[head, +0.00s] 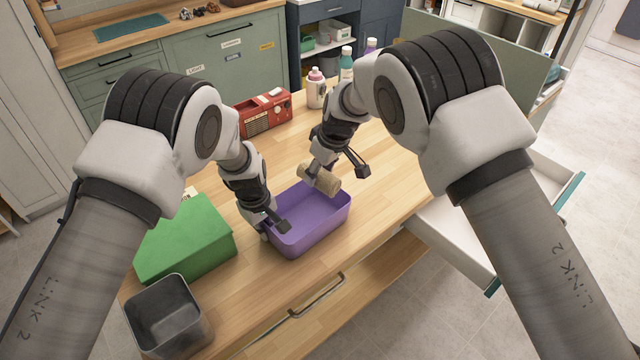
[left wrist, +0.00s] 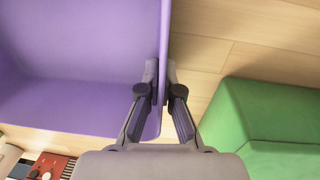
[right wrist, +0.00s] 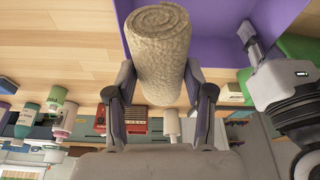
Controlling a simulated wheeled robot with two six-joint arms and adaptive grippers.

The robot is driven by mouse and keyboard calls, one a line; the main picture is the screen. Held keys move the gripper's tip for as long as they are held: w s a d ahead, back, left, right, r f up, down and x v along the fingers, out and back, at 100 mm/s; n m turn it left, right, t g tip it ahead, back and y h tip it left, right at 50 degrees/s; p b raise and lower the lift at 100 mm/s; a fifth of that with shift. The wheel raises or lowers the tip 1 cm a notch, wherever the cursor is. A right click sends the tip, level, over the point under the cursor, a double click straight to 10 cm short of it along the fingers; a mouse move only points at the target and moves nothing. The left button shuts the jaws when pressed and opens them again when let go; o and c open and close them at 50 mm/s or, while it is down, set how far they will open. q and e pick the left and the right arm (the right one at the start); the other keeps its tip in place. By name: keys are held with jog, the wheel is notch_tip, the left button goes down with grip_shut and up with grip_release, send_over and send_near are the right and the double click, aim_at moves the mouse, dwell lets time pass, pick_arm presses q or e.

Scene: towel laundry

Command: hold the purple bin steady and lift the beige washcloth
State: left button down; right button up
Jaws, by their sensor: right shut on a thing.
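The purple bin (head: 310,215) stands on the wooden table in the head view. My left gripper (head: 275,226) is at its left wall. In the left wrist view, the fingers of this gripper (left wrist: 163,88) are on either side of the wall of the bin (left wrist: 75,60), closed on it. The beige washcloth (head: 320,180), rolled up, is in my right gripper (head: 337,172) above the far side of the bin. In the right wrist view, the washcloth (right wrist: 157,55) sits between the fingers of that gripper (right wrist: 158,95), its spiral end showing.
A green box (head: 185,240) stands left of the bin, with a grey metal container (head: 168,312) in front of it. A red radio (head: 265,113) and several bottles (head: 316,88) stand at the back. An open drawer (head: 470,235) is at the right. The table right of the bin is clear.

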pick_arm(q)
jog(key=c, duration=1.2)
grip_release()
jog(key=shift+c, duration=0.2)
notch_tip(320, 180, up, 12)
jog(key=shift+s+a, duration=0.25)
jog(key=shift+a, duration=0.1)
